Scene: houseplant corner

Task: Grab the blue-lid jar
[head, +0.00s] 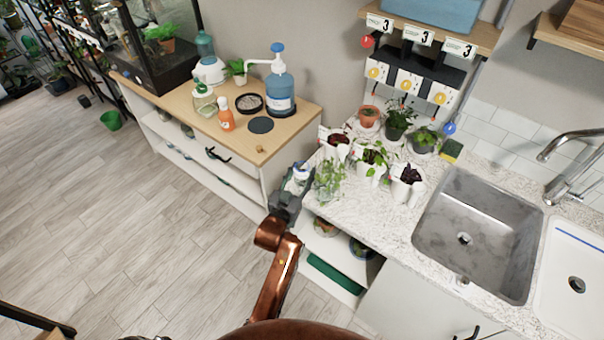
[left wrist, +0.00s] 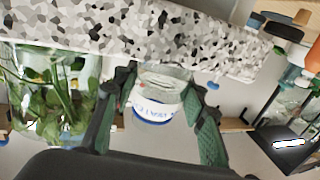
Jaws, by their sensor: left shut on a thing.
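The blue-lid jar (left wrist: 160,80) is a small clear jar with a white label band and a blue lid (left wrist: 153,122). In the left wrist view it sits between the two green-padded fingers of my left gripper (left wrist: 161,86), which is shut on it. In the head view the gripper (head: 293,187) is at the left end of the speckled counter (head: 345,210), and the jar (head: 298,178) shows only partly between the dark fingers. I cannot tell whether the jar touches the counter. My right gripper is in neither view.
A leafy cutting in a clear glass (head: 329,181) stands close right of the gripper; it also shows in the left wrist view (left wrist: 50,100). Several white pots with plants (head: 372,160) stand behind it. A sink (head: 475,235) is to the right, a wooden-topped shelf (head: 270,146) to the left.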

